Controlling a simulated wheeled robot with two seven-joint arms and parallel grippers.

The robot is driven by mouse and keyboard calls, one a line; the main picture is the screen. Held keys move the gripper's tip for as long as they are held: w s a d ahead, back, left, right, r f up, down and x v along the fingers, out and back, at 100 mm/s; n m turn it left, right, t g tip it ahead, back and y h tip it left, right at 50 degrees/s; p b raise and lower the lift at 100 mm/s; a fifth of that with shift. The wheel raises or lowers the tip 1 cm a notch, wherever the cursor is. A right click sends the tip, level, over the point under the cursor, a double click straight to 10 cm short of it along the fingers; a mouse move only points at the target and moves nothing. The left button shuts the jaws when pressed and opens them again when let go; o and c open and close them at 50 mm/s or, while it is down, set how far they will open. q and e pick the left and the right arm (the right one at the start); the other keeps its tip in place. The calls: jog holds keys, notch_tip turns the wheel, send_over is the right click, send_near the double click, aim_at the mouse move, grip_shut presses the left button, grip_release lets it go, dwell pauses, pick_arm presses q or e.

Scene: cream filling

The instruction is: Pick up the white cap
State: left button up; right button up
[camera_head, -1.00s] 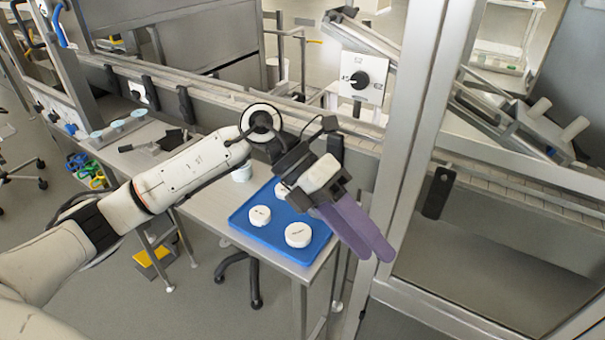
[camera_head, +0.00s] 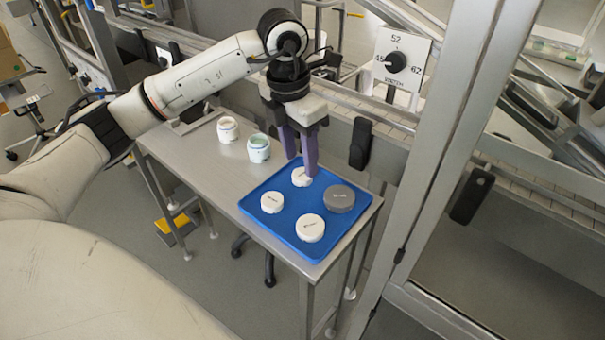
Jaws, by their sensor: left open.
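Three white caps lie on a blue tray (camera_head: 290,235) on the metal table. One white cap (camera_head: 301,179) is at the tray's back, one (camera_head: 272,202) at the left, and one (camera_head: 310,228) at the front. My left gripper (camera_head: 301,165) points down with its purple fingers just over the back white cap. The fingers are open, with nothing between them that I can make out. They partly hide the back cap, and I cannot tell whether they touch it. My right gripper is not in view.
A dark grey cap (camera_head: 340,198) lies on the tray at the right. Two open jars, one white (camera_head: 228,130) and one with green contents (camera_head: 258,149), stand on the table (camera_head: 205,165) behind the tray. A metal frame post (camera_head: 440,130) rises to the right.

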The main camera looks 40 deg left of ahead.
aim_at(302, 174)
pick_arm(q)
notch_tip(302, 174, down, 4)
jog(key=shift+w+d+r, duration=0.1)
jog(key=shift+r, duration=0.1)
jog(key=c, duration=0.8)
jog(key=shift+o, duration=0.2)
